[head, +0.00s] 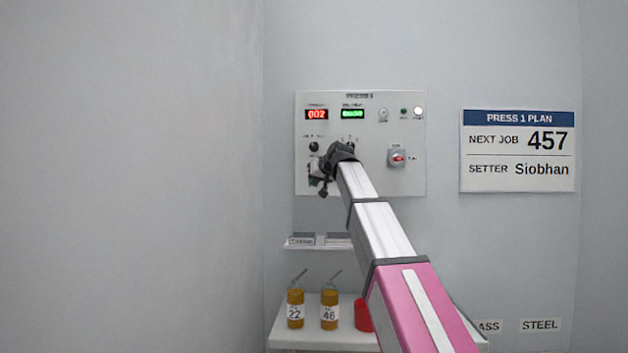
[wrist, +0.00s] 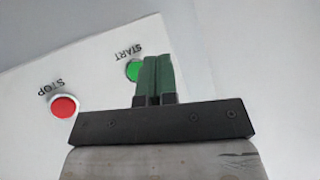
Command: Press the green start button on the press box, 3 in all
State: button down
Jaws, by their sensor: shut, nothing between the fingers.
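The green start button (wrist: 132,70) shows in the wrist view under the label START, partly covered at its right by my fingers. My gripper (wrist: 154,60) is shut and empty, its green fingers side by side just right of the button; I cannot tell whether they touch it. The red stop button (wrist: 63,106) sits to the left, under the label STOP, on the white face. In the head view the white press box (head: 385,178) is on the wall. My gripper (head: 322,186) is at its lower left, and my arm hides the buttons there.
The box carries a red display (head: 316,114) reading 002, a green display (head: 352,114) and a red-handled switch (head: 398,158). A plan sign (head: 517,150) hangs to the right. Below are a small ledge (head: 288,246) and a white shelf (head: 290,338) with two amber bottles and a red object.

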jog(key=s, duration=0.3)
jog(key=shift+s, duration=0.1)
jog(key=w, duration=0.8)
jog(key=shift+w, duration=0.4)
jog(key=shift+w+d, duration=0.1)
jog(key=shift+d, duration=0.05)
dwell(1.8)
jog(key=shift+w, duration=0.3)
jog(key=shift+w, duration=0.4)
dwell(0.8)
jog(key=shift+s, duration=0.8)
